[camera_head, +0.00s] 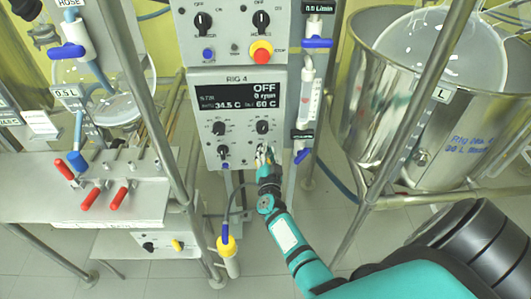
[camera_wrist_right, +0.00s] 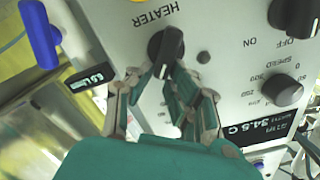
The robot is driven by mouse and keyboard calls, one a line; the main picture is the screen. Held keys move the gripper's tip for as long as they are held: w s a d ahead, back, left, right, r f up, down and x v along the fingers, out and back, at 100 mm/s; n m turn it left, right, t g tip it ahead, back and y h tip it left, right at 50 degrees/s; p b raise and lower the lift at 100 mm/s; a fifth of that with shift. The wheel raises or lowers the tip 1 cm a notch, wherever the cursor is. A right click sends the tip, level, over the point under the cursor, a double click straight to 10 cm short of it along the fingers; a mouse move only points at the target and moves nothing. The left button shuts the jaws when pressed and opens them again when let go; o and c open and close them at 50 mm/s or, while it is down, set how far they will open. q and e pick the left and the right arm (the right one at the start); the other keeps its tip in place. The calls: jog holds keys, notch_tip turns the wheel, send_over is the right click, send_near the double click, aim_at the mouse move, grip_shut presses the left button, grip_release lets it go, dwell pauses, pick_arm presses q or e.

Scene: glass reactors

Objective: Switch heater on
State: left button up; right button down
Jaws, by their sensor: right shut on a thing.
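The heater knob (camera_wrist_right: 168,44) is black with a raised grip and sits beside the HEATER label in the right wrist view. My right gripper (camera_wrist_right: 158,72) is at the knob, with its fingers on either side of the grip and shut on it. In the head view my right gripper (camera_head: 266,151) reaches the lower right of the RIG 4 panel (camera_head: 208,132) and hides the knob. The panel's display (camera_head: 237,96) reads OFF, 0 rpm, 34.5 C and 60 C. The knob's exact setting is hard to tell. My left gripper is not in view.
A red stop button (camera_head: 261,52) sits on the upper panel. A flow tube with blue valves (camera_head: 309,95) stands close right of my gripper. A steel vessel (camera_head: 440,135) is at right. Red-handled valves (camera_head: 120,195) are at left. Frame poles flank the panel.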

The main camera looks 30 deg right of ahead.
jog(key=m, duration=0.1)
jog(key=m+b, duration=0.1)
jog(key=m, duration=0.1)
jog(key=f+m, duration=0.1)
jog(key=shift+s+d+m+b, duration=0.2)
jog(key=shift+d+m+b, duration=0.1)
dwell(0.5)
jog(key=c, duration=1.3)
grip_release()
jog(key=shift+o, duration=0.2)
jog(key=v, duration=0.7)
jog(key=shift+s+a, duration=0.15)
jog(key=shift+s, duration=0.05)
